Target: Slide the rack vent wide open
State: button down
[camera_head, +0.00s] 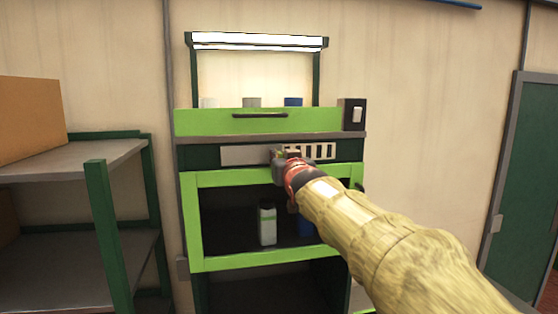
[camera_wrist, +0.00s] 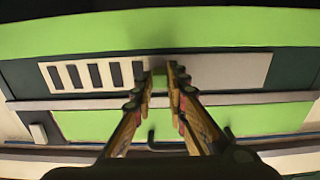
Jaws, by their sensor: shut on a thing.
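The rack vent (camera_head: 245,155) is a pale strip in the dark band of the green rack. In the head view its plain slide plate is on the left and several dark slots (camera_head: 322,152) show on the right. The wrist view appears turned over, with slots (camera_wrist: 95,75) on the left and the plain plate (camera_wrist: 225,71) on the right. My gripper (camera_head: 284,158) is at the middle of the vent.
A green drawer (camera_head: 220,122) with a dark handle is above the vent, and a switch box (camera_head: 353,114) is at its right. A green-framed compartment (camera_head: 194,225) below holds a white bottle (camera_head: 267,224). A shelf (camera_head: 80,158) with a cardboard box (camera_head: 28,115) stands left.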

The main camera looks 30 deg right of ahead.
jog(key=c, duration=1.8)
grip_release()
jog(key=shift+o, duration=0.2)
jog(key=shift+s, duration=0.15)
jog(key=v, duration=1.1)
jog(key=shift+s, duration=0.35)
jog(key=shift+a, duration=0.1)
